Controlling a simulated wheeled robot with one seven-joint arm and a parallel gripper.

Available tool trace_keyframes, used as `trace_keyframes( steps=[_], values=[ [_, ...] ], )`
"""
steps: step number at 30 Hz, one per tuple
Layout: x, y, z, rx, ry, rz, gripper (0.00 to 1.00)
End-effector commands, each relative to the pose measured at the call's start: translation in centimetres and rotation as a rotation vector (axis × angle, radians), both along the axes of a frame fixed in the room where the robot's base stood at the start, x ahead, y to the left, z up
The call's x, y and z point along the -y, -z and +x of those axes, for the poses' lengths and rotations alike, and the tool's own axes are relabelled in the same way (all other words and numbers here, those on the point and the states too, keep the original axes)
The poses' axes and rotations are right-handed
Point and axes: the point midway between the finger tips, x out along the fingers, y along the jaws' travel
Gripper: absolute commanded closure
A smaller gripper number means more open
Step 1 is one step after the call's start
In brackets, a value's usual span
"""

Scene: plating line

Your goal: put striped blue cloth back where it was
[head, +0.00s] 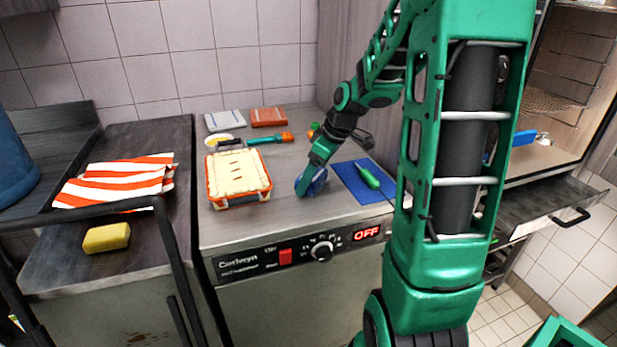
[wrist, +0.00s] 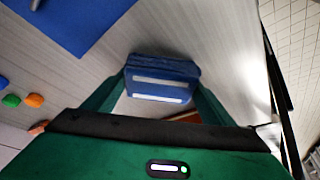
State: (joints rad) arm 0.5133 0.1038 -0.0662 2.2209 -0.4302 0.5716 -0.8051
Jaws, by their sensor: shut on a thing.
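My gripper (head: 312,178) is low over the steel counter top, between the pie dish and the blue mat. It is shut on a folded striped blue cloth (wrist: 161,72), blue with white stripes, seen between the two fingers in the wrist view. In the head view the cloth (head: 318,186) shows as a small blue patch, partly hidden by the gripper. I cannot tell whether it touches the counter.
A pie in an orange dish (head: 238,198) stands left of my gripper. A blue mat (head: 350,178) with a green-handled tool (head: 367,175) lies right. Behind are a pale folded cloth (head: 225,120), a red-orange one (head: 268,117) and a brush (head: 270,139). The front counter strip is clear.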

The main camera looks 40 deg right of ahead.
Motion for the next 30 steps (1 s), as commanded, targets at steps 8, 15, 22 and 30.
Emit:
trace_keyframes(
  steps=[8,15,22,30],
  values=[
    [0.0,0.2,0.0,0.001,0.0,0.0,0.51],
    [0.0,0.1,0.0,0.001,0.0,0.0,0.04],
    [0.0,-0.3,0.0,0.002,-0.001,-0.001,0.04],
    [0.8,-4.2,-1.3,0.005,0.0,-0.003,0.04]
  ],
)
